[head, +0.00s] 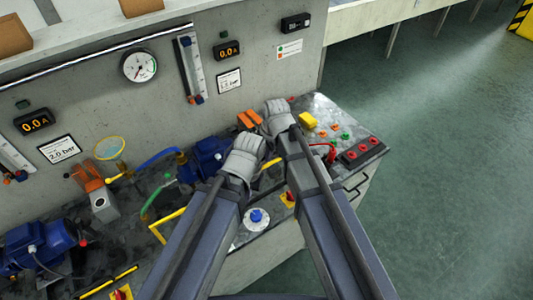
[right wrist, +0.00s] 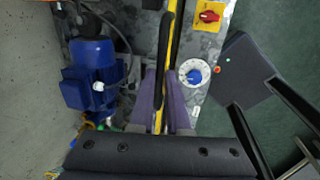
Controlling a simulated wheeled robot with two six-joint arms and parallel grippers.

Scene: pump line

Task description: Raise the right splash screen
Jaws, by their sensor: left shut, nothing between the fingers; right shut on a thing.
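The right splash screen shows as a yellow bar with a black grip (right wrist: 165,45) running down the right wrist view. A short yellow piece (head: 272,162) of it shows between my arms in the head view; any clear pane cannot be made out. My right gripper (head: 277,114) is the upper one in the head view. In the right wrist view its purple fingers (right wrist: 162,95) are shut on the yellow bar. My left gripper (head: 246,150) is shut and empty, just left of the right one. The arms hide much of the bar.
A blue pump (head: 208,155) stands left of the grippers by the grey wall. A white dial with a blue knob (head: 257,217) sits near the counter's front. A red button box (head: 362,152) is at right. Open green floor (head: 440,160) lies beyond the counter.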

